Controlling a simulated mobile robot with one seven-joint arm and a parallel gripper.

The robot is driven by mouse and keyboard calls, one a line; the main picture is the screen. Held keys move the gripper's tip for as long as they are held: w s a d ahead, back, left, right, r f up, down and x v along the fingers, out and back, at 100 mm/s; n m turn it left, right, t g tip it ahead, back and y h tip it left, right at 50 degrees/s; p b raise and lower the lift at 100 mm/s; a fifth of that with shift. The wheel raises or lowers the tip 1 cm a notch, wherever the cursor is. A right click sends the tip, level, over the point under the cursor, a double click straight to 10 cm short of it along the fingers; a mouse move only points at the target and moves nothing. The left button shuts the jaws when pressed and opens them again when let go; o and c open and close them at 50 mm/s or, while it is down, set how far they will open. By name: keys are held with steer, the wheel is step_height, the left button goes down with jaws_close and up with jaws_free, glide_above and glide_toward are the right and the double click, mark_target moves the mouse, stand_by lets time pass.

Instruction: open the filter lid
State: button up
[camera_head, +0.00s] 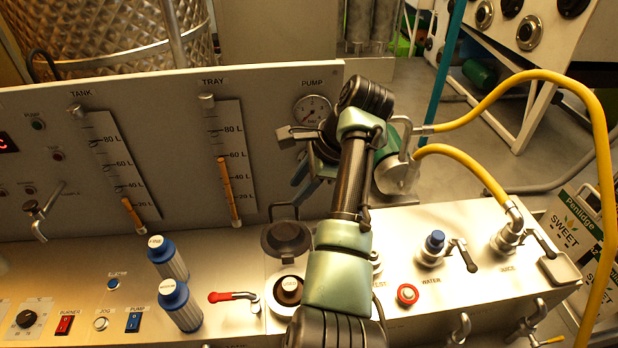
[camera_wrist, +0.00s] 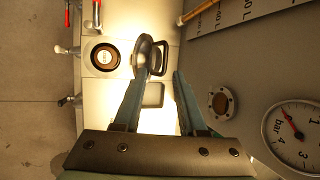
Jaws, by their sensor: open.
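The dark round filter lid (camera_head: 286,238) stands raised behind the round filter opening (camera_head: 289,291), tilted back from it. The opening is uncovered and holds a dark cartridge with a pale label. In the wrist view, the lid (camera_wrist: 143,56) shows nearly edge-on, with its loop handle (camera_wrist: 161,58) to its right and the opening (camera_wrist: 103,72) to its left. My gripper (camera_head: 299,183) is above and behind the lid. In the wrist view, my gripper (camera_wrist: 158,77) has its fingers apart and empty, and the lid lies beyond the left fingertip. Contact cannot be told.
Two blue-capped filter cartridges (camera_head: 175,280) stand left of the opening, with a red lever valve (camera_head: 232,296) between. The upright panel with the pump gauge (camera_head: 312,109) is close behind my gripper. Valves and yellow hoses (camera_head: 465,165) are at the right.

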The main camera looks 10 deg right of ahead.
steer(key=shift+b+v, duration=0.45)
steer(key=shift+v, duration=1.85)
steer(key=w+d+r+n+t+h+b, duration=0.1)
steer(key=w+r+n+t+h, duration=0.1)
steer(key=r+n+t, duration=0.35)
steer(key=w+r+n+t+h+b, duration=0.1)
steer(key=w+r+n+t+h, duration=0.15)
steer(key=r+t, duration=0.65)
steer(key=s+a+r+n+t, duration=0.3)
steer(key=s+r+n+t, duration=0.1)
steer(key=s+r, duration=0.7)
steer(key=s+a+r+n+t, duration=0.3)
steer(key=s+r+n+t, duration=0.2)
steer(key=s+r, duration=0.7)
steer(key=shift+s+a+t+b, duration=0.3)
steer(key=shift+s+t+b, duration=0.2)
steer(key=shift+s, duration=0.55)
